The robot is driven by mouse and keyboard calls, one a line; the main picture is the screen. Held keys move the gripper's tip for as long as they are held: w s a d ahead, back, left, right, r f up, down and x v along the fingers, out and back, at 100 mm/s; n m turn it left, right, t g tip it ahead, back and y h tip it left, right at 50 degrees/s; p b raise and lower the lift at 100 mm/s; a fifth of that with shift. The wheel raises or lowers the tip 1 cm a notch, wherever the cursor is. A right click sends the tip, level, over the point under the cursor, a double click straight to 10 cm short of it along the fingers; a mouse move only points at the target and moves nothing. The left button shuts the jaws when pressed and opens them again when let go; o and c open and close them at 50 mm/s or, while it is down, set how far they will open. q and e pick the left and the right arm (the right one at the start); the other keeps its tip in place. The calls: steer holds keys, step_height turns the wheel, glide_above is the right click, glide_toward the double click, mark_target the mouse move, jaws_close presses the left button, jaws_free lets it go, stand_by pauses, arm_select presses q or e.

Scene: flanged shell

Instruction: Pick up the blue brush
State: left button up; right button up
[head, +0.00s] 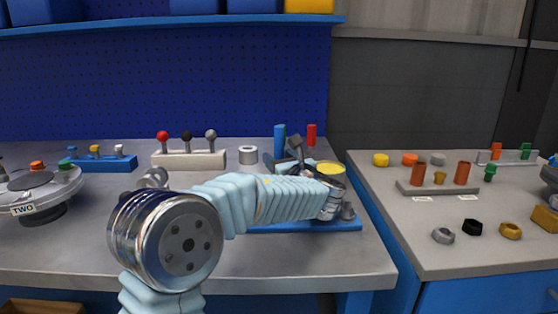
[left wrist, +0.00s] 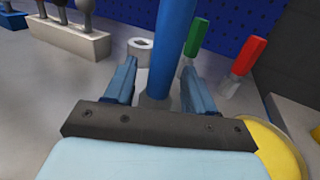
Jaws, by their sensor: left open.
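The blue brush (head: 280,138) stands upright near the back of the grey bench, with its blue handle showing above my left gripper (head: 284,160). In the left wrist view the handle (left wrist: 174,45) rises between the two fingers, with its lower part on a grey base. My left gripper (left wrist: 158,75) is open, its fingers on either side of the handle. Gaps show, so the jaws are not shut on it. My left arm hides part of the bench in the head view. My right gripper is not in view.
A red-handled tool (left wrist: 244,65) and a green-handled one (left wrist: 193,45) stand close to the right of the brush. A yellow round piece (left wrist: 266,150) is near the gripper. A grey ring (head: 248,155) and a rack of knobs (head: 188,160) are left.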

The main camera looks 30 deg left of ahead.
arm_select(q)
steer(key=shift+w+a, duration=0.2)
steer(key=shift+a, duration=0.1)
jaws_close()
steer(key=shift+r, duration=0.1)
